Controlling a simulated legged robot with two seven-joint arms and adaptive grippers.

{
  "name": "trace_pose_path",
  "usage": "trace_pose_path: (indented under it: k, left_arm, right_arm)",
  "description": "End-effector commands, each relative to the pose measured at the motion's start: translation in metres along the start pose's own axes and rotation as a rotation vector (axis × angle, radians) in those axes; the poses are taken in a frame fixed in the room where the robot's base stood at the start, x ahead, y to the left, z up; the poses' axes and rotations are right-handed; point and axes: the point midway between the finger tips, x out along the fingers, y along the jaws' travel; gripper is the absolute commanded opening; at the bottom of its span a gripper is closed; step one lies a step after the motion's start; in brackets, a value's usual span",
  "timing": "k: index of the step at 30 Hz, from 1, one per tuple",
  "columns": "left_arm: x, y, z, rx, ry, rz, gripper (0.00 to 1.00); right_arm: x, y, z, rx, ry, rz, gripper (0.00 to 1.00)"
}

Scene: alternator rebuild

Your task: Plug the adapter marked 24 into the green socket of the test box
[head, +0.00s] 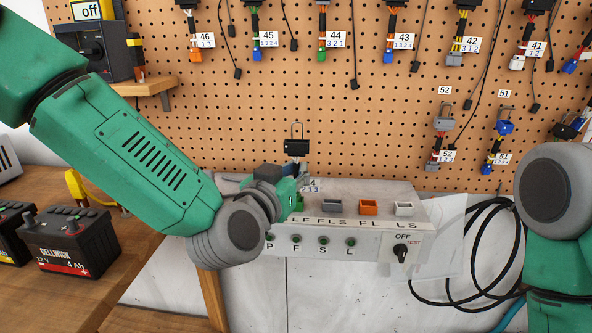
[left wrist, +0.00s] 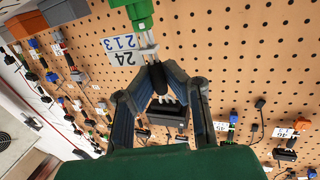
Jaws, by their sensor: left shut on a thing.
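My left gripper (head: 283,178) is shut on the adapter marked 24, just above the left end of the test box (head: 360,240). The adapter's black block (head: 296,147) with a wire loop stands above the fingers; its tag (head: 311,186) is beside them. The green socket (head: 299,204) is mostly hidden behind my gripper. In the left wrist view the fingers (left wrist: 158,70) close on the adapter below its tag (left wrist: 124,50), with a green piece (left wrist: 140,12) beyond. I cannot tell whether the plug is seated. My right gripper is out of view.
Grey (head: 332,206), orange (head: 369,207) and white (head: 404,209) sockets sit right of the green one. The pegboard (head: 390,110) behind carries several hanging adapters. A battery (head: 70,243) stands on the wooden bench at left. Black cables (head: 440,280) hang at right.

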Motion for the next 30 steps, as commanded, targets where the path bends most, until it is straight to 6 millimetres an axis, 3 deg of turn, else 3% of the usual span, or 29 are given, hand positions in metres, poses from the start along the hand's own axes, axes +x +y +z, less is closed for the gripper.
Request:
trace_pose_path:
  k: [1, 3, 16, 30]
  left_arm:
    - [0.000, 0.000, 0.000, 0.000, 0.001, 0.000, 0.00]
    - [0.000, 0.000, 0.000, 0.000, 0.000, 0.000, 0.31]
    - [-0.008, 0.000, 0.000, 0.001, -0.001, 0.001, 0.31]
    - [-0.098, 0.000, 0.001, 0.001, -0.003, 0.002, 0.31]
  right_arm:
    - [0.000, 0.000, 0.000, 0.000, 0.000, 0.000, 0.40]
    - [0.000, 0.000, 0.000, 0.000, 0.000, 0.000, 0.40]
    - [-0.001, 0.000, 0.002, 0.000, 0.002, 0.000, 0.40]
    - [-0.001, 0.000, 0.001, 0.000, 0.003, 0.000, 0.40]
